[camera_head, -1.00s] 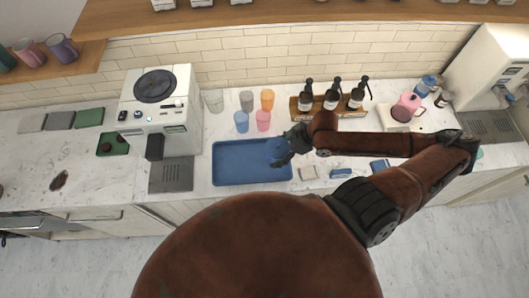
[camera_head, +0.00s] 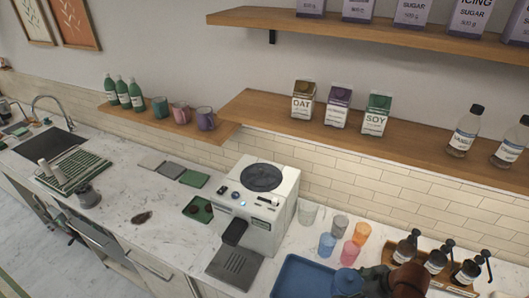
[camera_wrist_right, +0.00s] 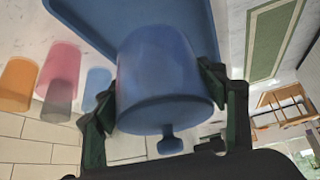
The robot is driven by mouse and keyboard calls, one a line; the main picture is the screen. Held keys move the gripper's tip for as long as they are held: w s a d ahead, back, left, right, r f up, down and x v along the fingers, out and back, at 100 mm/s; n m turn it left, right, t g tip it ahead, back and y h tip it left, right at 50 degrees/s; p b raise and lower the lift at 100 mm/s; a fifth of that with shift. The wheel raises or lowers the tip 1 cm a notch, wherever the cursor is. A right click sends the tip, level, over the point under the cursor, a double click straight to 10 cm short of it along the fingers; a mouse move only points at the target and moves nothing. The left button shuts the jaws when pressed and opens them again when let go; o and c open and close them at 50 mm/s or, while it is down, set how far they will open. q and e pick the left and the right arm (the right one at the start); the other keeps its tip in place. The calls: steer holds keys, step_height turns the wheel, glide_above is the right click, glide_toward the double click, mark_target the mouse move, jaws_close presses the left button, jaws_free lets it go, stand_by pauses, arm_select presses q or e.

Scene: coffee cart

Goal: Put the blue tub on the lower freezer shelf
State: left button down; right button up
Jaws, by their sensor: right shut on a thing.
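The blue tub (camera_wrist_right: 165,75) is a rounded blue container with a small knob, seen large in the right wrist view. My right gripper (camera_wrist_right: 160,95) is shut on it, with one dark finger on each side. In the head view the tub (camera_head: 348,281) shows at the bottom edge, at the right part of the blue tray (camera_head: 292,278). I cannot tell whether it touches the tray. My reddish-brown right arm is partly cut off by the frame there. My left gripper is not in view. No freezer shelf can be made out.
Several coloured cups (camera_head: 340,240) stand behind the tray, with pump bottles (camera_head: 437,258) to the right. A white coffee machine (camera_head: 262,200) stands to the left. Farther left are a green striped mat (camera_head: 75,170) and a sink (camera_head: 50,142).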

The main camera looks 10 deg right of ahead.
steer(key=w+a+r+m+t+h+b, duration=0.1)
steer(key=w+a+m+h+b, duration=0.3)
steer(key=w+a+m+b, duration=0.5)
steer(key=w+a+t, duration=0.1)
steer(key=w+a, duration=0.1)
steer(key=w, duration=0.1)
steer(key=shift+a+h, duration=0.25)
steer(key=shift+h, duration=0.05)
steer(key=shift+d, duration=0.1)
stand_by(0.3)
